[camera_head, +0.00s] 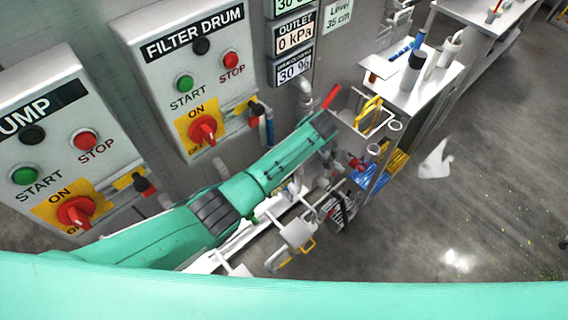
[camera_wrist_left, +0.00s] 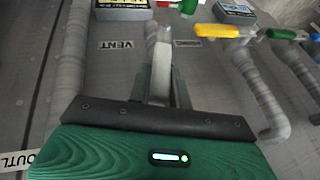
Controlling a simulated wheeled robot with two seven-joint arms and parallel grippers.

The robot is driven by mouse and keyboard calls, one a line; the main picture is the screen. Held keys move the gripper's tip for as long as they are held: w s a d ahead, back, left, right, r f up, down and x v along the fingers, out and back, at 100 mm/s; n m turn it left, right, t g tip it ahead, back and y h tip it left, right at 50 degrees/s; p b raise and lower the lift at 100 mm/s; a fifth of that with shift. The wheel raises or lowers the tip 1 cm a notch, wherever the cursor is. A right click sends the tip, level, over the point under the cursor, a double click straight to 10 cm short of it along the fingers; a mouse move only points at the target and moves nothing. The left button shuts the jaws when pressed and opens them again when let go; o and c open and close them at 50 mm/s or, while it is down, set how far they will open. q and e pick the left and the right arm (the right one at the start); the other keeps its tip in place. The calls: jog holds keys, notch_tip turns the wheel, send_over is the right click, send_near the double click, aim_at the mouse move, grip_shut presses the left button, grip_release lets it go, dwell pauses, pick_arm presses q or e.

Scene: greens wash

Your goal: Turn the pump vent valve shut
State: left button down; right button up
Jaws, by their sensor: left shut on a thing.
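My left arm reaches in from the left in the head view, with its gripper (camera_head: 326,122) at the pipework beside the panels. In the left wrist view the gripper (camera_wrist_left: 160,45) is shut beside a wall label reading VENT (camera_wrist_left: 115,44). It appears closed on the vent valve's handle, mostly hidden between the fingers. A red lever part (camera_wrist_left: 168,4) shows just beyond the fingertips. A red lever (camera_head: 331,96) also shows just past the gripper in the head view. I cannot tell the handle's exact angle. My right gripper is not in view.
Yellow (camera_wrist_left: 217,31) and green (camera_wrist_left: 282,33) valve handles sit to the right, close to my gripper, with grey pipes below. The filter drum panel (camera_head: 185,60) and pump panel (camera_head: 65,140) are on the left. A wire basket (camera_head: 350,118) stands near the gripper. The floor at right is mostly open.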

pick_arm(q)
jog(key=shift+w+d+f+g+y+b, duration=0.15)
jog(key=shift+w+d+g+y+b, duration=0.15)
jog(key=shift+y+b, duration=0.15)
jog(key=c, duration=1.3)
grip_release()
